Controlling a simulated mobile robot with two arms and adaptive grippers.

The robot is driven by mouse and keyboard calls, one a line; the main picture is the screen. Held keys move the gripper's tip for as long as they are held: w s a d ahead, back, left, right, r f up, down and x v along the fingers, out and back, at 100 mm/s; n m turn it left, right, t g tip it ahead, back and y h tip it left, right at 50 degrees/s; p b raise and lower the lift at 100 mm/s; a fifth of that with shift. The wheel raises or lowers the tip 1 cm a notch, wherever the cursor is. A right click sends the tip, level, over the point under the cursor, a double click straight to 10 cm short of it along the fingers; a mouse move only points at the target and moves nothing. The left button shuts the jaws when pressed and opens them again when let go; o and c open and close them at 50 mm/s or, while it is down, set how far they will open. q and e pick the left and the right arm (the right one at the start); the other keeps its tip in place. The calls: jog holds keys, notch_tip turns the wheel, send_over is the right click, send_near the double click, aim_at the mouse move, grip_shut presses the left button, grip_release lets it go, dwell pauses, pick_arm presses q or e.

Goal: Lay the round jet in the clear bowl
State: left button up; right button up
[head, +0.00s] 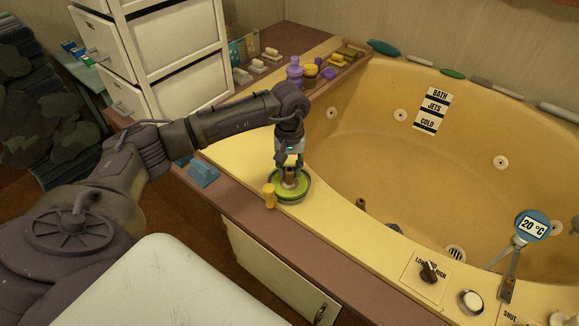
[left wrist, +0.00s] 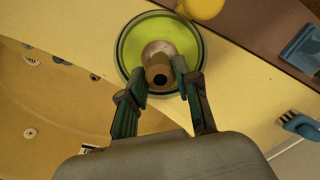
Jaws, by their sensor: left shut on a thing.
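The clear bowl (head: 301,194) stands on the tub's yellow ledge, with green showing inside it. It also shows in the left wrist view (left wrist: 134,40). The round jet (head: 289,181), a brownish piece with a dark hole in its end, is upright over the middle of the bowl; in the left wrist view its pale base (left wrist: 160,51) shows against the green. My left gripper (head: 289,165) points down over the bowl and is shut on the jet. I cannot tell whether the jet touches the bowl's bottom. My right gripper is out of view.
A yellow piece (head: 269,195) stands close beside the bowl. A blue item (head: 202,173) lies on the brown ledge to the left. Purple bottles (head: 295,73) and brushes stand behind. The tub basin (head: 430,170) opens to the right; a knob (head: 429,271) sits on its front ledge.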

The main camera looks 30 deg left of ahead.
pick_arm(q)
jog(key=o, duration=1.2)
jog(key=shift+c, duration=0.2)
jog(key=shift+r, duration=0.1)
notch_tip(320, 180, up, 12)
